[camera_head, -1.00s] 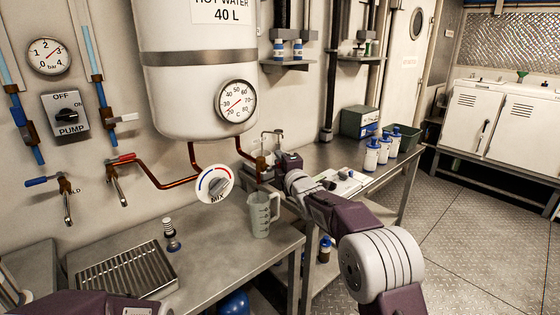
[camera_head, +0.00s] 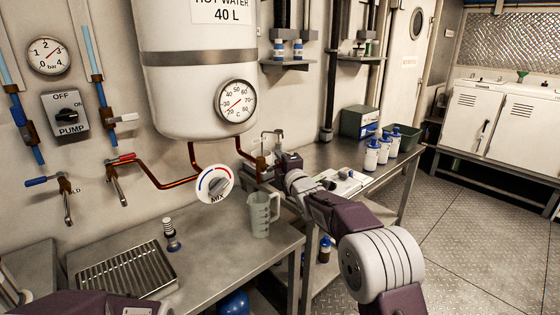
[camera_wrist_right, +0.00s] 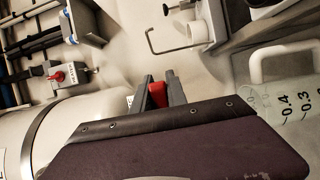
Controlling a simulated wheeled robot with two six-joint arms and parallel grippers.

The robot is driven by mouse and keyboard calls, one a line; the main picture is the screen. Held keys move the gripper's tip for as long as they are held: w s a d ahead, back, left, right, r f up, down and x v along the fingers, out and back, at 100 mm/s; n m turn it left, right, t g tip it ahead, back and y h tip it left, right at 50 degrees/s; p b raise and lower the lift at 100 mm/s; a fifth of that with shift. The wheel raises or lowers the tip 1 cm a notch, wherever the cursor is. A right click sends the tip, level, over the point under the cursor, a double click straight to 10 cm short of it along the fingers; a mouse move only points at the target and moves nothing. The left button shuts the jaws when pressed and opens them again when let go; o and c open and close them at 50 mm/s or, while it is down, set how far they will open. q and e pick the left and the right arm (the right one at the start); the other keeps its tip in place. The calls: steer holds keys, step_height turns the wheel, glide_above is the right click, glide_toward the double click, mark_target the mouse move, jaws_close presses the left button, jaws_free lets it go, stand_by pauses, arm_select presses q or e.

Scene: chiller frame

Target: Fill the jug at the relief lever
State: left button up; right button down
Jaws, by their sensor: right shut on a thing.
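The translucent grey measuring jug (camera_head: 260,215) stands upright on the steel bench below the heater, its handle to the right. Its graduated wall (camera_wrist_right: 290,112) shows at the right edge of the right wrist view. My right gripper (camera_head: 262,168) is beside the copper pipe, above and behind the jug. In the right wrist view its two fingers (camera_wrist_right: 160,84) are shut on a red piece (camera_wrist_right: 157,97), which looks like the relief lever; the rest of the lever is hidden. I cannot see the water level in the jug. Part of my left arm shows at bottom left, its gripper out of view.
The white heater tank (camera_head: 195,95) hangs above, with a dial gauge (camera_head: 236,101) and a MIX knob (camera_head: 215,184) near the jug. A drain grate (camera_head: 125,270) and a small spring-topped fitting (camera_head: 171,235) are left on the bench.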

stand_by(0.4)
steer(key=shift+s+a+r+n+t+y+b, duration=0.35)
steer(key=shift+r+n+y+b, duration=0.4)
steer(key=shift+n+b, duration=1.3)
steer(key=shift+s+a+r+n+t+y+b, duration=0.25)
steer(key=shift+r+n+t+y+b, duration=0.5)
steer(key=shift+n+b, duration=1.3)
steer(key=shift+s+a+r+n+t+y+b, duration=0.15)
steer(key=shift+a+r+n+y+b, duration=0.3)
steer(key=shift+r+n+b, duration=1.1)
steer(key=shift+f+n+b, duration=0.45)
steer(key=shift+f+b, duration=0.05)
steer(key=shift+b, duration=0.15)
steer(key=c, duration=1.3)
jaws_free()
